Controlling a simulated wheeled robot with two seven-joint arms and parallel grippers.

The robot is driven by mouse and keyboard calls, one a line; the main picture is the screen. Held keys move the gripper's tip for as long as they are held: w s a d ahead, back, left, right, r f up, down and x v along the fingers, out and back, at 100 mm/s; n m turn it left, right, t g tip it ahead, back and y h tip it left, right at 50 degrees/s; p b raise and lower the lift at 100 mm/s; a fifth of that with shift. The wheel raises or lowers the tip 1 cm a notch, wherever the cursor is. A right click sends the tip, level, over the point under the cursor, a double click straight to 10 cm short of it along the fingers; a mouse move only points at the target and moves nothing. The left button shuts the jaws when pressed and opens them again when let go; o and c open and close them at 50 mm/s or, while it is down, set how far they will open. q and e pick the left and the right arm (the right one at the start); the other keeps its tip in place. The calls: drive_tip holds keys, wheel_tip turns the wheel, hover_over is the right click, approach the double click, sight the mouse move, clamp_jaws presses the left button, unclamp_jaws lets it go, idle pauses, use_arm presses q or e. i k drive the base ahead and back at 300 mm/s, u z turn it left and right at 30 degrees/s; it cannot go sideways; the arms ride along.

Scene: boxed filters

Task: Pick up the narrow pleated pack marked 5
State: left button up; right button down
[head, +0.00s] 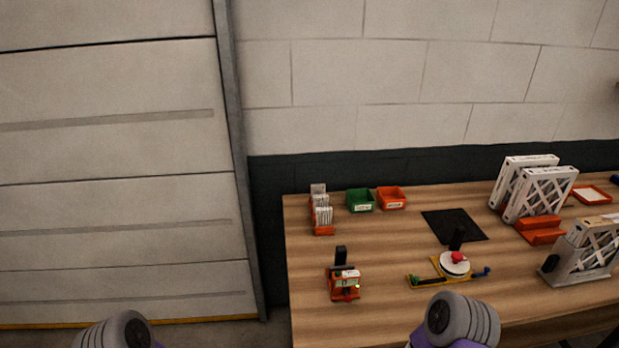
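Two large white-framed filter packs stand upright side by side at the back right of the table: a rear one (514,180) and a front one (542,196) with a lattice face. Another lattice-faced pack (598,234) stands in a grey holder (572,268) at the right edge, partly cut off by the frame. I cannot read a number on any of them, so I cannot tell which is marked 5. Neither of my grippers shows; only rounded grey parts of my arms appear at the bottom edge.
The wooden table (390,260) holds an orange card rack (324,231), green (360,201) and orange (392,198) bins, a dark mat (454,225), an orange device (344,284), a yellow fixture (432,281) and an orange stepped block (541,231). Bare wood lies around the centre.

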sight(323, 215)
drive_tip(key=u, duration=1.75)
drive_tip(key=i, duration=2.1)
drive_tip(key=z, duration=2.3)
